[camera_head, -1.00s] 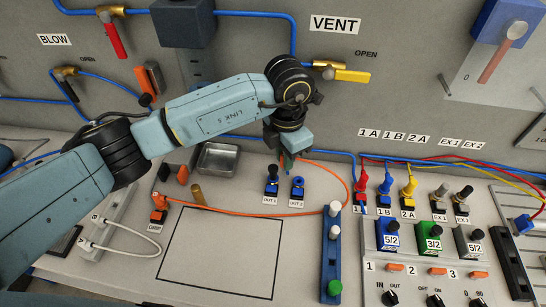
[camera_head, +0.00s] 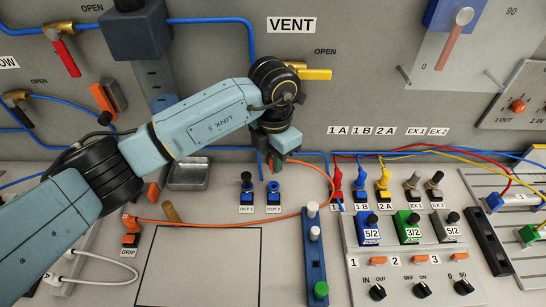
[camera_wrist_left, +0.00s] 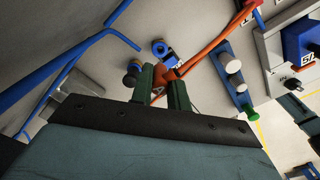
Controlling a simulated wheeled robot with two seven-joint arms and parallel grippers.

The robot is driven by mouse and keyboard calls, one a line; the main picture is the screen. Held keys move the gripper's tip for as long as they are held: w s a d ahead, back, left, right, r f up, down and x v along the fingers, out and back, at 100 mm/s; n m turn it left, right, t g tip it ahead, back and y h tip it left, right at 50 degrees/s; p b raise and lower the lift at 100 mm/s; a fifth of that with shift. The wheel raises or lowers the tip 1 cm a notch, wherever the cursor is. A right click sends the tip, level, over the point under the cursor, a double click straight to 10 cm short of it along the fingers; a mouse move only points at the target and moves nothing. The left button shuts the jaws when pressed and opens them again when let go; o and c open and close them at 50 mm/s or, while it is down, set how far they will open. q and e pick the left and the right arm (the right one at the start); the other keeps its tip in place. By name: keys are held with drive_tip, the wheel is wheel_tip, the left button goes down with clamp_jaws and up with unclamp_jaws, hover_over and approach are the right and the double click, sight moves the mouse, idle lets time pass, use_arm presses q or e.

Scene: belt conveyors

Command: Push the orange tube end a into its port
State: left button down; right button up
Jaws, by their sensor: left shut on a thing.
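My left gripper (camera_head: 276,160) is shut on the end of the orange tube (camera_head: 322,171) and holds it just above the blue OUT 2 port (camera_head: 273,196). In the left wrist view, the gripper's green fingers (camera_wrist_left: 166,92) close around an orange fitting (camera_wrist_left: 168,73). The blue port ring (camera_wrist_left: 160,48) shows close beyond it, apart from it in that picture. The tube loops right and down, then runs left to the orange GRIP fitting (camera_head: 130,223). Whether the held end touches the port cannot be told.
The OUT 1 port (camera_head: 246,190) with a dark plug stands just left of OUT 2. A blue rail (camera_head: 314,255) with knobs and a valve row (camera_head: 405,235) lie to the right. A metal tray (camera_head: 188,174) is left. The outlined square (camera_head: 200,265) is clear.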

use_arm(q)
drive_tip(key=shift+f, duration=0.15)
drive_tip(key=shift+f+b, duration=1.85)
drive_tip(key=shift+f, duration=0.2)
drive_tip(key=shift+f, duration=0.1)
drive_tip(key=shift+f+b, duration=0.15)
drive_tip(key=shift+b, duration=0.25)
drive_tip(key=shift+f+b, duration=0.25)
drive_tip(key=shift+b, duration=0.05)
drive_tip(key=shift+f+b, duration=0.8)
drive_tip(key=shift+b, duration=0.05)
idle(1.5)
drive_tip(key=c, duration=0.9)
unclamp_jaws()
